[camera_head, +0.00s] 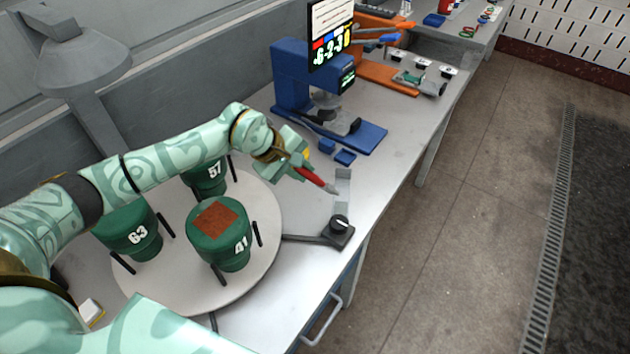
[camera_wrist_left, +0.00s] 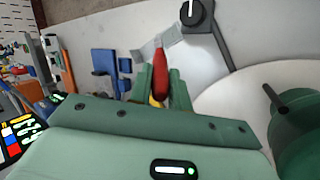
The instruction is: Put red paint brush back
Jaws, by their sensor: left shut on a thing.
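The red paint brush (camera_head: 312,177) is held by my left gripper (camera_head: 297,166) above the table, to the right of the round turntable. Its tip points toward the lower right, near a grey translucent strip (camera_head: 343,182) on the table. In the left wrist view the red brush (camera_wrist_left: 160,75) sits between the two green fingers of my left gripper (camera_wrist_left: 161,88), which are shut on it. Its far end reaches toward the grey strip (camera_wrist_left: 158,49). My right gripper is not in view.
A white turntable (camera_head: 175,285) carries green cylinders numbered 63, 57 and 41 (camera_head: 220,245); the last has a reddish-brown square on top. A black knob on a bracket (camera_head: 338,230) stands at the table's front edge. A blue machine with a screen (camera_head: 295,75) stands behind, beside small blue blocks (camera_head: 345,157).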

